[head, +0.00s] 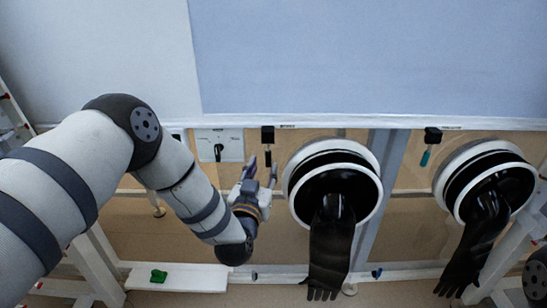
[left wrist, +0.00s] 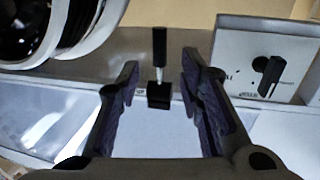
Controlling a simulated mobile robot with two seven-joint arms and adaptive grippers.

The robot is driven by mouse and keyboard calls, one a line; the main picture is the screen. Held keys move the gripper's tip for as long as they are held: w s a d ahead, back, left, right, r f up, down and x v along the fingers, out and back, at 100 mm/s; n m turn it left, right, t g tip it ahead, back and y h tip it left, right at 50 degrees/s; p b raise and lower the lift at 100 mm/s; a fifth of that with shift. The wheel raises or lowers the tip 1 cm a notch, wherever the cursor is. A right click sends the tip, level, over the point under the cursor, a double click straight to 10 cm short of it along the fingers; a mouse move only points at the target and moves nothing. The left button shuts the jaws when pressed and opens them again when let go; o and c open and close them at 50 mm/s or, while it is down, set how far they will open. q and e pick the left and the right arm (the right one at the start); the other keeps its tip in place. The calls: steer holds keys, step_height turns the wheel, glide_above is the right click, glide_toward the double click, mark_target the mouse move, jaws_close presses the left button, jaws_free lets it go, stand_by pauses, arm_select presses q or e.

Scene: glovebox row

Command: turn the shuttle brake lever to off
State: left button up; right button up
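A small lever with a black block and a black-tipped handle (head: 268,137) hangs under the front edge of the glovebox, left of the first glove port. It also shows in the left wrist view, with its black handle (left wrist: 160,45) on a thin pale shaft above its block. Its label is too small to read, so I cannot confirm it is the shuttle brake. My left gripper (head: 261,172) is open and empty, just below the lever in the head view. In the left wrist view the lever shows between the open fingers (left wrist: 159,88), apart from both. My right gripper is out of view.
A plate with a black rotary knob (head: 218,151) is left of the lever. A similar lever with a teal handle (head: 425,157) hangs farther right. Two glove ports (head: 375,190) with hanging black gloves (head: 331,245) stand close on the right. A green object (head: 158,276) lies on a low white shelf.

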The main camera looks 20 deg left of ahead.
mark_target(268, 159)
arm_select(q)
steer(key=w, duration=0.3)
steer(key=w+b, duration=0.1)
steer(key=w, duration=0.1)
steer(key=shift+w+a+f, duration=0.2)
steer(key=shift+a+f, duration=0.05)
steer(key=shift+f, duration=0.15)
steer(key=shift+w+r, duration=0.2)
steer(key=shift+w, duration=0.35)
jaws_close()
